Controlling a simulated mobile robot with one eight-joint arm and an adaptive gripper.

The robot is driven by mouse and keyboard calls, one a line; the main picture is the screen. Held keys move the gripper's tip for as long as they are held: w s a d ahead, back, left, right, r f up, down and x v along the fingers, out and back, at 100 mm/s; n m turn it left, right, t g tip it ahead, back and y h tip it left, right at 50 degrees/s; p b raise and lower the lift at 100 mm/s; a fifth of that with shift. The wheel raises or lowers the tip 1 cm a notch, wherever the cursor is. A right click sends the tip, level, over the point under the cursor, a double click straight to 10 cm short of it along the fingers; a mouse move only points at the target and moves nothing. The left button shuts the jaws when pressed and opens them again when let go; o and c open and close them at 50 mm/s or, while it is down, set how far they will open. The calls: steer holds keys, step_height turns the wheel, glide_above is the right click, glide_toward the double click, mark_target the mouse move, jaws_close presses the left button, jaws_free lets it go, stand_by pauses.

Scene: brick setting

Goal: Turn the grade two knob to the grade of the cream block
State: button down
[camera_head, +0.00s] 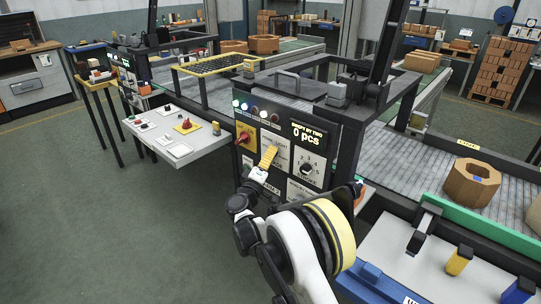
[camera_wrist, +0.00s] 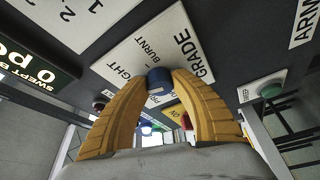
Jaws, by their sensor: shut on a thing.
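My gripper (camera_head: 269,155), with yellow ribbed fingers, is at a white plate (camera_head: 284,153) on the front of the dark control panel. In the wrist view, its two fingertips (camera_wrist: 159,74) are shut on the sides of a small dark blue knob (camera_wrist: 158,86). The plate behind the knob (camera_wrist: 147,45) shows "GRADE", "BURNT" and part of a word ending in "GHT". The fingers hide part of the plate, and I cannot tell which mark the knob points to. I cannot pick out a cream block with certainty.
Right of my gripper, the panel has a numbered dial (camera_head: 306,168) and a "0 pcs" display (camera_head: 308,134). A red switch on yellow (camera_head: 244,136) is at its left. A brown octagonal block (camera_head: 471,183) is on the roller conveyor. A white side table (camera_head: 175,137) stands left; the floor there is clear.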

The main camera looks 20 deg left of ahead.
steer(key=shift+m+t, duration=0.4)
steer(key=shift+m, duration=0.8)
steer(key=shift+h, duration=0.4)
steer(key=c, duration=1)
jaws_free()
steer(key=shift+c, duration=0.2)
steer(key=v, duration=1.2)
steer(key=shift+f, duration=0.15)
